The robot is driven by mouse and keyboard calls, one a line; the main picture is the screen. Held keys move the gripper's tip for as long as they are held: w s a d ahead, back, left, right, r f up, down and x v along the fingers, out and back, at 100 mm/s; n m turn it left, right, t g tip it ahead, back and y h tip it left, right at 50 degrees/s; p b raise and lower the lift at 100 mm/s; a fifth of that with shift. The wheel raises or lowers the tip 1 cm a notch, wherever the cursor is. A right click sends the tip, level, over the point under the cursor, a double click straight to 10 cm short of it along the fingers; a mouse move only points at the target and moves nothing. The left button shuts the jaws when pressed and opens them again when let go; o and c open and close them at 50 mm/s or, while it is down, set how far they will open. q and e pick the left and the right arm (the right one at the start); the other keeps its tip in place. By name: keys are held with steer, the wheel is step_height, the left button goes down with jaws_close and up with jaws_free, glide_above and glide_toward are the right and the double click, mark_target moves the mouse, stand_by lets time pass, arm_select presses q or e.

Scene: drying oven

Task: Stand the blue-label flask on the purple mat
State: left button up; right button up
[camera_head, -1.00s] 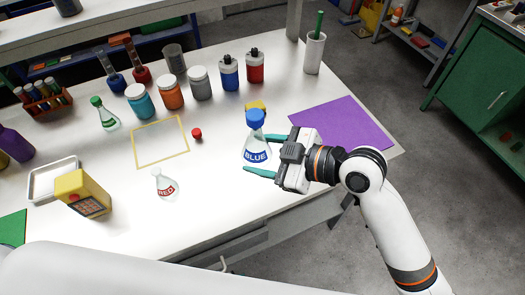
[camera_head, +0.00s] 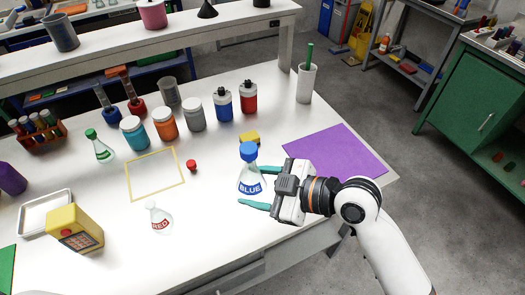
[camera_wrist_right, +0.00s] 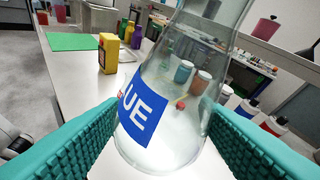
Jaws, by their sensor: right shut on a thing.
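The blue-label flask (camera_head: 249,181) is clear glass with a blue stopper and stands upright left of the purple mat (camera_head: 336,150). My right gripper (camera_head: 254,187) is shut on it, with one teal finger on each side of its body. In the right wrist view, the flask (camera_wrist_right: 165,110) fills the space between the two teal fingers, its blue label partly turned away. I cannot tell whether its base touches the table. The mat lies flat and bare at the table's right end. My left gripper is not in view.
A yellow block (camera_head: 249,137) sits just behind the flask. A red cap (camera_head: 191,166) and a red-label flask (camera_head: 158,217) are to the left. Jars and bottles line the back, and a white cup (camera_head: 306,83) stands behind the mat. The table's edge is close to the mat.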

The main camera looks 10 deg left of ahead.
steer(key=w+d+m+t+h, duration=0.3)
steer(key=d+m+t+h, duration=0.2)
steer(key=d, duration=0.7)
steer(key=w+d+m+t+h, duration=0.3)
steer(key=d+m+t+h, duration=0.2)
steer(key=d, duration=0.8)
steer(key=m+h, duration=0.3)
steer(key=m, duration=0.1)
steer(key=shift+f+m, duration=0.2)
steer(key=shift+m, duration=0.2)
steer(key=shift+w, duration=0.1)
